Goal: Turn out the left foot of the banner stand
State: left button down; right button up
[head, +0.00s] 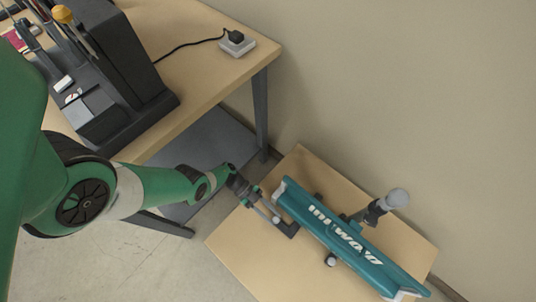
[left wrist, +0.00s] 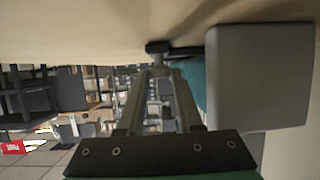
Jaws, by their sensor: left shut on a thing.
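The teal banner stand (head: 335,240) with white lettering lies on a light wooden board (head: 250,245). My left gripper (head: 284,226) reaches in from the left to the near side of the stand's left end. It is shut on a dark piece there, which looks like the left foot; the jaws hide part of it. In the left wrist view the jaws (left wrist: 158,62) close together at a small dark end (left wrist: 158,47), with a strip of teal just right of them. How far the foot is turned out, I cannot tell. My right gripper is not in view.
A wooden table (head: 205,60) with a black machine (head: 120,70) and a small grey box (head: 236,43) stands at the upper left; its leg (head: 261,112) is near my arm. A grey ball-ended piece (head: 396,198) is behind the stand. A wall runs behind.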

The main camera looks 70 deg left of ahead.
pick_arm(q)
jog(key=shift+a+m, duration=0.15)
jog(key=shift+m, duration=0.15)
jog(key=shift+w, duration=0.1)
jog(key=c, duration=0.6)
grip_release()
